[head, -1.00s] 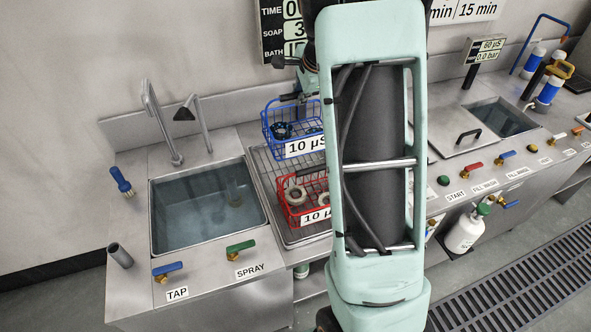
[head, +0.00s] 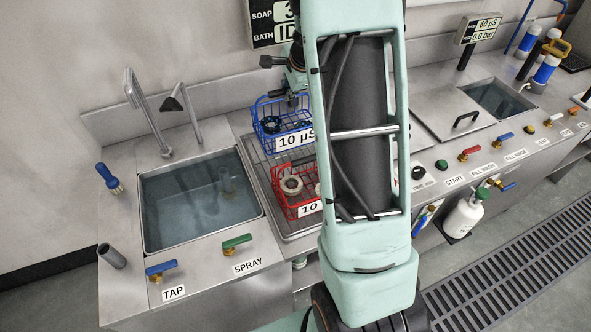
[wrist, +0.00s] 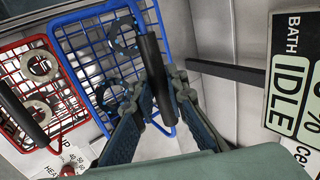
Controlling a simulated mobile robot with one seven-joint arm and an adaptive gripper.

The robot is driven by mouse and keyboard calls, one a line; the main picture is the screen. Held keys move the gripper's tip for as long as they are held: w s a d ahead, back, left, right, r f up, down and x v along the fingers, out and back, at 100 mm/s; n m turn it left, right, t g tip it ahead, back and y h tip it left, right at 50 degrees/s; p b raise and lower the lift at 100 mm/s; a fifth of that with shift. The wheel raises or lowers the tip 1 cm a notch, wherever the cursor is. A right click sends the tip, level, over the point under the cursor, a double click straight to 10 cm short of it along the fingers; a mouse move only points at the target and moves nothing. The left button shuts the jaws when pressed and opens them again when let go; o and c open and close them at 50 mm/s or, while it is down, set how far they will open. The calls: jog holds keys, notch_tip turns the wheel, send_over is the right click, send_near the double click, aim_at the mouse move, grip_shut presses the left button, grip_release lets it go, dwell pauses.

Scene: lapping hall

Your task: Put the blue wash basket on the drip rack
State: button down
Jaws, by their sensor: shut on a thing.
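The blue wash basket (head: 268,125), with a "10 µS" label on its front, is at the back part of the drip rack (head: 256,165). I cannot tell whether it rests on the rack or hangs just above it. My gripper (head: 297,98) is over the basket, partly hidden behind my arm. In the wrist view my gripper (wrist: 160,92) is shut on the dark handle bar of the blue basket (wrist: 92,20). Dark ring-shaped parts lie in the basket.
A red basket (head: 281,205) with pale rings stands on the front of the rack. It also shows in the wrist view (wrist: 20,108). A water-filled sink (head: 190,215) with taps is left; a lidded bath (head: 450,112) is right. A wall panel (wrist: 296,75) reads "IDLE".

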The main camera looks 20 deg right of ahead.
jog(key=b, duration=0.3)
send_near(286, 125)
jog(key=shift+x, duration=2.7)
jog(key=shift+w, duration=0.1)
jog(key=shift+f, duration=0.1)
jog(key=c, duration=1.9)
grip_release()
jog(key=shift+c, duration=0.2)
jog(key=shift+r, duration=0.35)
jog(key=p+v, duration=0.1)
jog(key=v, duration=1)
jog(key=shift+s+r+p, duration=0.2)
jog(key=shift+s+p, duration=0.15)
jog(key=shift+s, duration=0.05)
